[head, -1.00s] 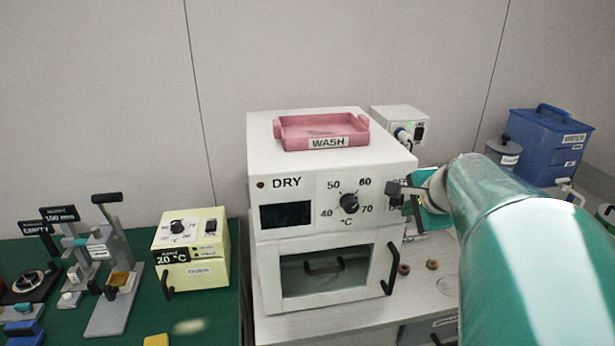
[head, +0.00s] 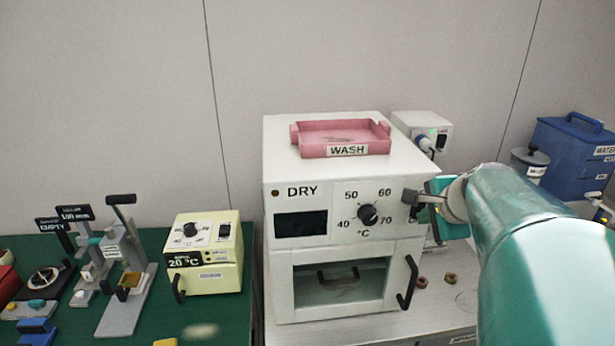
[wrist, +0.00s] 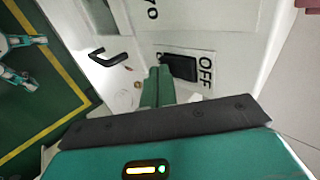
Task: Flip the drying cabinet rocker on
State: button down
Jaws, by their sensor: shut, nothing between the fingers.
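The white drying cabinet (head: 300,258), marked DRY, stands on the pale bench. Its display (head: 300,225) is dark, and its temperature dial (head: 368,214) sits right of it. The black rocker (wrist: 180,67) shows in the wrist view on the cabinet's front, beside an OFF label (wrist: 205,70). In the head view my gripper covers the rocker. My gripper (head: 410,197) is shut and empty, in front of the panel's right end. In the wrist view its fingertips (wrist: 159,72) are just left of the rocker; I cannot tell whether they touch the panel.
A pink WASH tray (head: 345,153) sits on top of the cabinet. A cream box (head: 205,275) with a dial stands left on a green mat. A small white unit (head: 420,128) is behind, with a blue WATER container (head: 570,150) at the right. The cabinet's door handle (head: 410,285) sticks out below my gripper.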

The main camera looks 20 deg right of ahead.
jog(key=shift+w+f, duration=0.1)
jog(key=shift+w, duration=0.1)
dwell(0.3)
jog(key=shift+r, duration=0.9)
